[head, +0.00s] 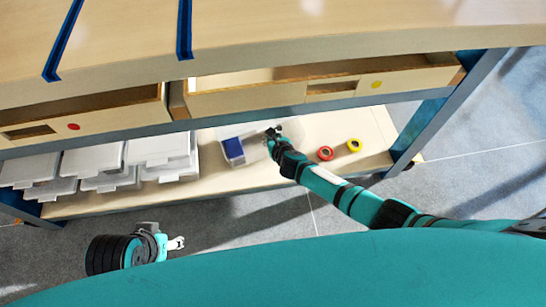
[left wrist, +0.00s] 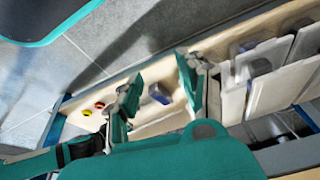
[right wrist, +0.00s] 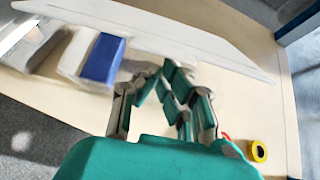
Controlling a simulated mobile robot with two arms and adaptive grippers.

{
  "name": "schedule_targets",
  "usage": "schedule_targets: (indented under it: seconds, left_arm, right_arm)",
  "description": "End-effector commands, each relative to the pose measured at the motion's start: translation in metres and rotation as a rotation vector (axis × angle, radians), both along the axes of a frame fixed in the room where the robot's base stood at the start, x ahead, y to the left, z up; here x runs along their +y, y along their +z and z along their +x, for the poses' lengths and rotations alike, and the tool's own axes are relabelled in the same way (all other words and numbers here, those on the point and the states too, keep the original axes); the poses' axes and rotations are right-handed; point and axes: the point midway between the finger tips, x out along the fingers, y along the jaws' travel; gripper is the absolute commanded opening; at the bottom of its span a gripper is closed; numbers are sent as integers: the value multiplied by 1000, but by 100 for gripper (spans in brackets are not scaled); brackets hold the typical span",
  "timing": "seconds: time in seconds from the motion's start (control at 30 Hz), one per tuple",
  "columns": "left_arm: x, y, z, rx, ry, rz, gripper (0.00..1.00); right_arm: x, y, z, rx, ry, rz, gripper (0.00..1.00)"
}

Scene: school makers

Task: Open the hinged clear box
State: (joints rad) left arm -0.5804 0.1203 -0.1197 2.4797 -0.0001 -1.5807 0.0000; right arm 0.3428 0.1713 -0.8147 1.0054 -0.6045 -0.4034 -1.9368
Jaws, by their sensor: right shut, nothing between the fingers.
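The clear box (head: 232,160) stands on the lower shelf with a blue block (head: 233,147) in it. It also shows at the upper left of the right wrist view (right wrist: 72,52). A pale panel (right wrist: 205,45) stretches behind the box and fingers there; I cannot tell surely if it is the raised lid. My right gripper (head: 272,131) is shut and empty, just right of the blue block, its fingertips (right wrist: 168,68) close to the pale panel. Contact is unclear. My left gripper (head: 180,243) is open and empty in front of the shelf, apart from the box (left wrist: 145,100).
White lidded bins (head: 95,165) fill the shelf's left side. A red tape roll (head: 326,153) and a yellow one (head: 354,145) lie right of my right gripper. Wooden drawers (head: 320,88) hang above the shelf. A blue table leg (head: 430,125) stands at the right.

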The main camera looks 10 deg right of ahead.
Motion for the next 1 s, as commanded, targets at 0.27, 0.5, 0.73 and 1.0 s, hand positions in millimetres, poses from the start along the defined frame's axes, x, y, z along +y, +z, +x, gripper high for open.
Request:
schedule_targets:
  seconds: [0.27,0.5,0.73,1.0]
  left_arm:
    - [-3,-54,14,35,-3,1,40]
    - [-4,-109,15,63,-9,2,40]
    - [-4,-149,7,82,-13,4,40]
    - [-3,-171,1,91,-15,5,40]
  right_arm:
    - [2,23,10,-2,1,0,0]
    - [4,40,21,-2,1,0,0]
    - [6,52,29,-1,1,-1,0]
    - [7,57,35,-1,1,-1,0]
